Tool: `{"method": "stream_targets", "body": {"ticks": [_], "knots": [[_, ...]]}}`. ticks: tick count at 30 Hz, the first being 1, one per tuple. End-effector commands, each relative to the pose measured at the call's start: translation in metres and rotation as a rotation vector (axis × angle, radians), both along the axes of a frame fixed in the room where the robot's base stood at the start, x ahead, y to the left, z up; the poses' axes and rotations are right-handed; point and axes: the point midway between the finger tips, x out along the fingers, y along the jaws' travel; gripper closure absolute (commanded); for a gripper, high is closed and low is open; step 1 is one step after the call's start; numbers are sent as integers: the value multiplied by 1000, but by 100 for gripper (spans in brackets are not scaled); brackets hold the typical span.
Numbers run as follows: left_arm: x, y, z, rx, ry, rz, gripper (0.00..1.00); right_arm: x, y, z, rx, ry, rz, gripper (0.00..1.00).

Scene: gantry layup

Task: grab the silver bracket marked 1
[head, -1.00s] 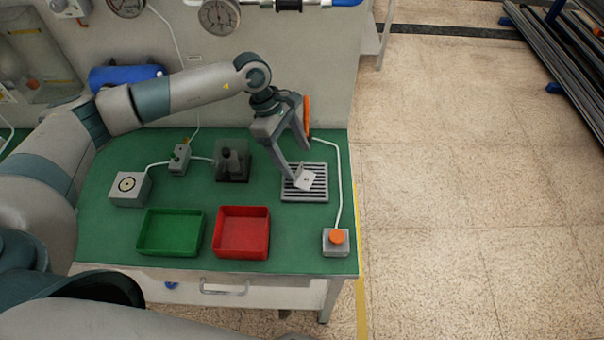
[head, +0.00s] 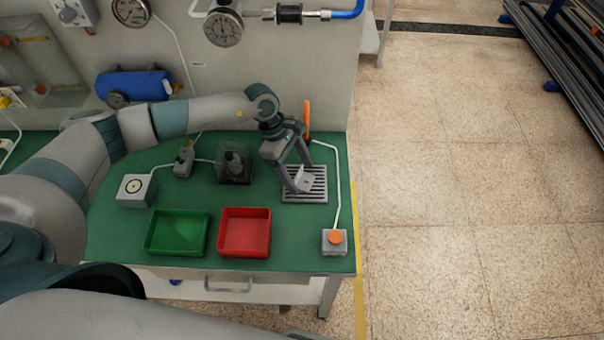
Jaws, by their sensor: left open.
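The silver bracket (head: 303,180) is a small light-grey angled piece. It sits on the dark slatted rack (head: 318,197) at the right of the green bench top, with a small dark mark on it that is too small to read. My left gripper (head: 300,175) is open and low over the rack, with its fingers spread close about the bracket. One finger is at the bracket's left side and partly hides it; I cannot tell whether they touch. My right gripper is not in view.
A green tray (head: 178,253) and a red tray (head: 244,253) stand at the bench front. An orange-topped button box (head: 334,241) is at the front right, its white cable running past the rack. An orange upright handle (head: 307,117) stands behind the gripper. A dark fixture (head: 235,168) is left.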

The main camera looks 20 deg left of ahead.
Motion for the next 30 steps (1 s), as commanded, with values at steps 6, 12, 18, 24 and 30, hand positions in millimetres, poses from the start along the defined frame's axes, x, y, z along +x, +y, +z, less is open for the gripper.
{"method": "stream_targets", "body": {"ticks": [6,12,18,24,30], "knots": [[0,-1,-5,1,-1,-1,31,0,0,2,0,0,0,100],[0,-1,-4,1,-1,0,31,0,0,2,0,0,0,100],[0,-1,-4,1,-1,0,48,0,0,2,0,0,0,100],[0,-1,-4,0,-1,0,79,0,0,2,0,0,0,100],[0,-1,-4,0,-1,0,79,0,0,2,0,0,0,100]]}}
